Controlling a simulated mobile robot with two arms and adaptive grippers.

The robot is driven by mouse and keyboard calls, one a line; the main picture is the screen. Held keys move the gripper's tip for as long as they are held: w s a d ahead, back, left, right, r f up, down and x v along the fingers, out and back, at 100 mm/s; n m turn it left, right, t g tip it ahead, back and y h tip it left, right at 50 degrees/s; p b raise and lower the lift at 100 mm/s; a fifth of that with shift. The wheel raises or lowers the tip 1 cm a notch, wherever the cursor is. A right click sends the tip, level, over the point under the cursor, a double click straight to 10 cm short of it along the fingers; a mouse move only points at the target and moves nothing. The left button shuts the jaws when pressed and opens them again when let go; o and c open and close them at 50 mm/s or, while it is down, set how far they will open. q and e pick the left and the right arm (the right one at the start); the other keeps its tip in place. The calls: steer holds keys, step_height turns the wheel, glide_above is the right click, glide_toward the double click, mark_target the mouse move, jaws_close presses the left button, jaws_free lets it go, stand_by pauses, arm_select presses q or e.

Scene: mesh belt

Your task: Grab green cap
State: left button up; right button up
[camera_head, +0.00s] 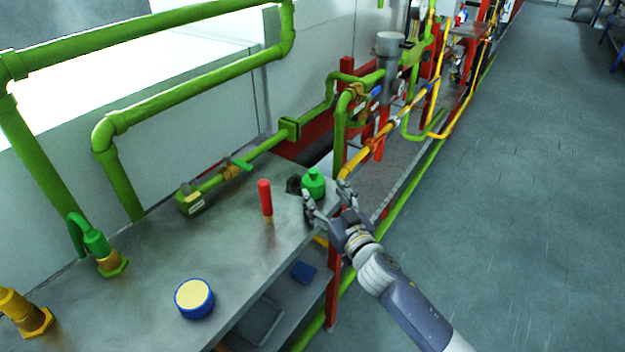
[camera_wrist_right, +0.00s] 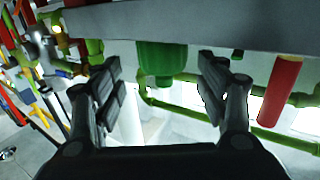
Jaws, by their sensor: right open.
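The green cap (camera_head: 314,183) stands upright near the right edge of the grey metal table (camera_head: 235,250). My right gripper (camera_head: 325,194) is open at that edge, its fingers pointing toward the cap, one on each side of its near part. In the right wrist view the scene looks upside down. There the green cap (camera_wrist_right: 162,62) shows between the two spread fingers (camera_wrist_right: 160,85), with a gap on both sides and no visible contact. My left gripper is not in view.
A red-handled tool (camera_head: 265,198) stands left of the cap. A round blue-and-yellow piece (camera_head: 194,298) and brass fittings (camera_head: 112,262) are farther left on the table. Green pipes (camera_head: 190,92) run behind it. Yellow and red pipework stands beyond the gripper. Open floor (camera_head: 500,220) lies right.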

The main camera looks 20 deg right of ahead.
mark_target(318, 188)
steer(key=shift+w+a+p, duration=0.1)
steer(key=shift+w+a, duration=0.1)
steer(key=shift+w, duration=0.9)
steer(key=shift+w+a+p, duration=0.15)
steer(key=shift+w+a, duration=0.1)
steer(key=shift+w, duration=0.8)
steer(key=shift+w+a+p, duration=0.1)
steer(key=shift+w+a, duration=0.1)
steer(key=shift+w, duration=0.9)
steer(key=c, duration=1)
